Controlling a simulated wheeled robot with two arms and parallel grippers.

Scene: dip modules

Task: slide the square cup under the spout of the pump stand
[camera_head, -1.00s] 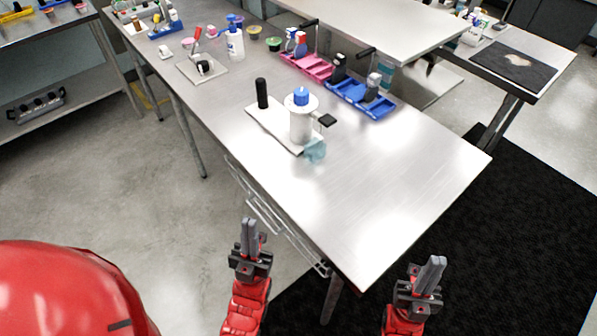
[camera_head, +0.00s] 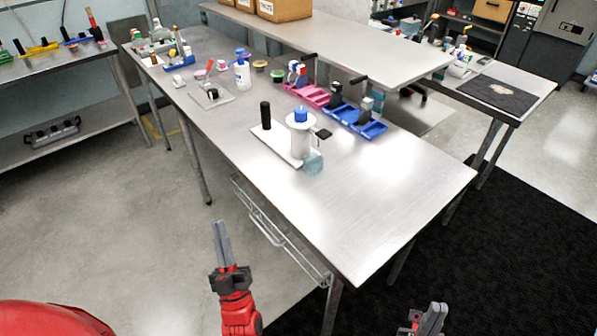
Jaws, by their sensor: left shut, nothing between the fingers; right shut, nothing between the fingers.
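The pump stand (camera_head: 299,143) is a white cylinder with a blue top on a white base plate, beside a black upright post. A black spout (camera_head: 323,133) sticks out from its right side. The translucent pale blue cup (camera_head: 314,164) stands on the table at the stand's front right, close to the base plate. It appears below and slightly in front of the spout; whether it is directly under cannot be told. My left gripper (camera_head: 220,232) is shut and empty, off the table's front left edge. My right gripper (camera_head: 436,310) is shut and empty at the bottom, off the table's near corner.
Pink (camera_head: 308,94) and blue (camera_head: 355,119) trays with bottles stand behind the pump stand. A white board (camera_head: 210,96) and a white bottle (camera_head: 242,73) are farther left. A wire rack (camera_head: 265,220) hangs at the table's front edge. The table's right part is clear.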

